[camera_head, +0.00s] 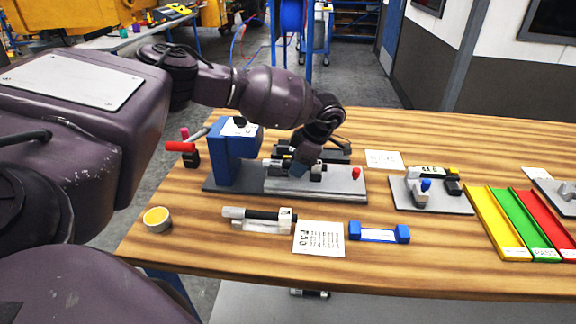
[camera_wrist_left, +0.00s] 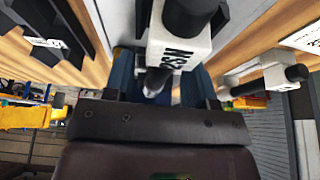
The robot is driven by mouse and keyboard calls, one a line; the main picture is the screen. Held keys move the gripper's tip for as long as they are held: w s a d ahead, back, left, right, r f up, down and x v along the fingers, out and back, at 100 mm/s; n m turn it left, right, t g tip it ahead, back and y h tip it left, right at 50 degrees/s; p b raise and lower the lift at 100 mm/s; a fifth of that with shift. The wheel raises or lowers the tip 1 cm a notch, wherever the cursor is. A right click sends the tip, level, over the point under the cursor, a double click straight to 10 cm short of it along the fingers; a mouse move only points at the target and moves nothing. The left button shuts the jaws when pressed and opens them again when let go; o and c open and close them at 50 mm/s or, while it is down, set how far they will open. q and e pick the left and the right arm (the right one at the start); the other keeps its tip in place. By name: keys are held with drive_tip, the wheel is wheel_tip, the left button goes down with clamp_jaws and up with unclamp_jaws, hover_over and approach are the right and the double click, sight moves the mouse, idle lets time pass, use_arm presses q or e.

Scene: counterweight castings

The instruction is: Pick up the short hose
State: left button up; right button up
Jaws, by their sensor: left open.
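My left gripper (camera_head: 300,168) reaches down over the grey base of the blue press-like fixture (camera_head: 234,155), at white and black parts there. In the left wrist view its bluish fingers (camera_wrist_left: 160,82) are spread, with a white labelled block (camera_wrist_left: 180,48) carrying a black cylindrical end (camera_wrist_left: 188,12) in front of and partly between them. I cannot tell whether they touch it. A black hose-like rod (camera_head: 262,216) lies in a white holder (camera_head: 285,222) at the table's front; it also shows in the left wrist view (camera_wrist_left: 250,102). Which part is the short hose is not clear. My right gripper is out of view.
A printed card (camera_head: 319,239) and a blue-ended piece (camera_head: 379,233) lie in front. A grey plate with parts (camera_head: 432,203) and yellow, green and red trays (camera_head: 515,222) are right. A yellow-topped cup (camera_head: 157,219) stands left. Bare wood lies along the front edge.

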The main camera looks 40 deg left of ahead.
use_arm(q)
clamp_jaws()
idle(0.3)
